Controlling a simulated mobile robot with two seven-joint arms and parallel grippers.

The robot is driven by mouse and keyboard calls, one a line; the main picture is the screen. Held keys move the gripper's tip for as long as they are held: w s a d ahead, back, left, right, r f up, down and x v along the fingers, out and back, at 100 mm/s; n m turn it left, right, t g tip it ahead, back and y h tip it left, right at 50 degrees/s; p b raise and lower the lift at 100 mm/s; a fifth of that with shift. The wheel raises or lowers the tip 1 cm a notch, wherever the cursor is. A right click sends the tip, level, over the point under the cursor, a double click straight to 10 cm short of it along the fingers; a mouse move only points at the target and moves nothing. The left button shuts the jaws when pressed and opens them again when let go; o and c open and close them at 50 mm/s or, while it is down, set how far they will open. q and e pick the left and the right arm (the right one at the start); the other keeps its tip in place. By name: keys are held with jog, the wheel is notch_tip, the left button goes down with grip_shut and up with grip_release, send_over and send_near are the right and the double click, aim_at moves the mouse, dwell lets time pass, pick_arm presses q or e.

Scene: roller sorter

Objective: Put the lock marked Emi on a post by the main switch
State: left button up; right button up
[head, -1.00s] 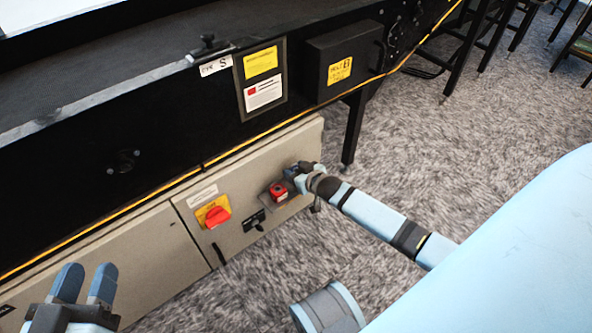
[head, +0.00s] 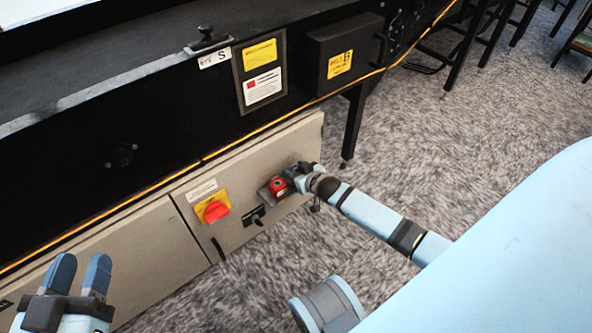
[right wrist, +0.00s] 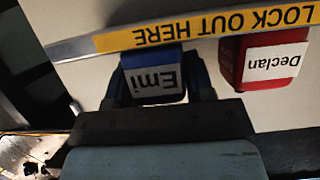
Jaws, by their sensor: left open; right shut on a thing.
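The blue lock marked Emi (right wrist: 155,85) shows upside down in the right wrist view, against the yellow "LOCK OUT HERE" strip. My right gripper (right wrist: 158,90) is shut on it, with a dark finger on each side. I cannot tell whether its shackle is around a post. In the head view my right gripper (head: 298,175) is at the cabinet front, right of the main switch (head: 213,209), a red knob on a yellow plate. The red lock marked Declan (right wrist: 268,60) hangs beside the Emi lock. My left gripper (head: 80,270) is open and empty at lower left.
The grey cabinet (head: 150,243) stands under the black conveyor frame (head: 130,110). A black support leg (head: 354,125) stands behind my right gripper.

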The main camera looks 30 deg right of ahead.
jog(key=shift+f, duration=0.2)
dwell(0.7)
jog(key=o, duration=1)
jog(key=shift+o, duration=0.2)
